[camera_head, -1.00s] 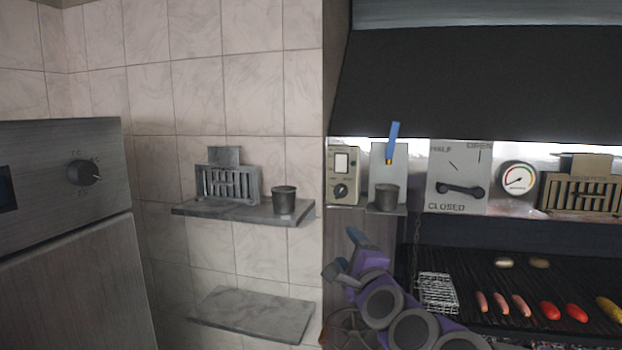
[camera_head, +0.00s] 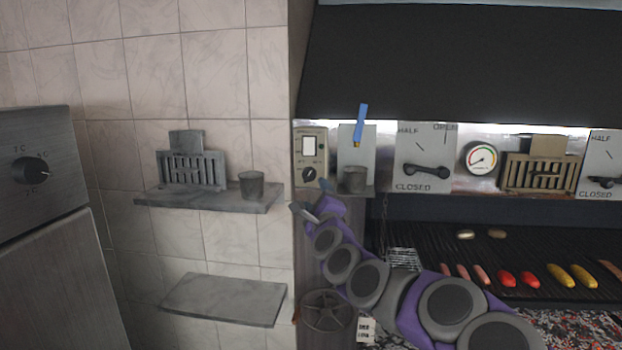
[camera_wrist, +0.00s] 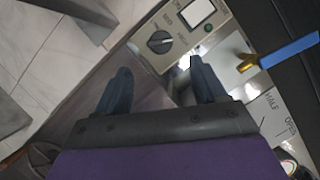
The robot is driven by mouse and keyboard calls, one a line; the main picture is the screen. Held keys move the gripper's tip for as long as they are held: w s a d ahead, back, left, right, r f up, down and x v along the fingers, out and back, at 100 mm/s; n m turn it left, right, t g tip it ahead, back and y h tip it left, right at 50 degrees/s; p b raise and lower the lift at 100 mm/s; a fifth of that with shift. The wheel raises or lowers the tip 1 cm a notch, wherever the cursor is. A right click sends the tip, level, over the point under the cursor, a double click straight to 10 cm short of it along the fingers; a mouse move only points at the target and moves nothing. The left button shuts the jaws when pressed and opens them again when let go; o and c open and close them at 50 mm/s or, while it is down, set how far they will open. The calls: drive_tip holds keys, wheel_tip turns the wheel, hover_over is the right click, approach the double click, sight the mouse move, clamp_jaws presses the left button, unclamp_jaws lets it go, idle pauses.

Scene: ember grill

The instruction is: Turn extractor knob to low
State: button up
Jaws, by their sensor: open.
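The extractor panel (camera_head: 321,143) is a beige box on the wall left of the grill, with a white square switch above a round black knob (camera_head: 309,175). In the wrist view the knob (camera_wrist: 159,42) lies beyond my fingertips, a little left of the right finger, with lettering around it too small to read. My gripper (camera_head: 314,207) is just below the panel in the head view. In the wrist view its two fingers (camera_wrist: 158,72) are spread apart with nothing between them. The gripper appears apart from the knob.
A damper lever (camera_head: 428,171) is farther right. Food lies on the grill (camera_head: 480,240). A shelf (camera_head: 215,200) with a cup (camera_head: 251,184) is left.

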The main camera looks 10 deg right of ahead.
sight(308, 178)
drive_tip(key=w, duration=0.2)
drive_tip(key=w+r, duration=0.1)
drive_tip(key=w, duration=0.4)
drive_tip(key=shift+d+r, duration=0.2)
drive_tip(key=shift+r, duration=0.05)
drive_tip(key=shift+w+p, duration=0.3)
drive_tip(key=shift+w, duration=0.05)
drive_tip(key=shift+w+a+r, duration=0.15)
drive_tip(key=shift+w+a, duration=0.7)
drive_tip(key=shift+w, duration=0.1)
drive_tip(key=shift+d, duration=0.6)
drive_tip(key=shift+c, duration=0.2)
drive_tip(key=shift+a, duration=0.25)
drive_tip(key=c, duration=1)
drive_tip(key=shift+p, duration=0.3)
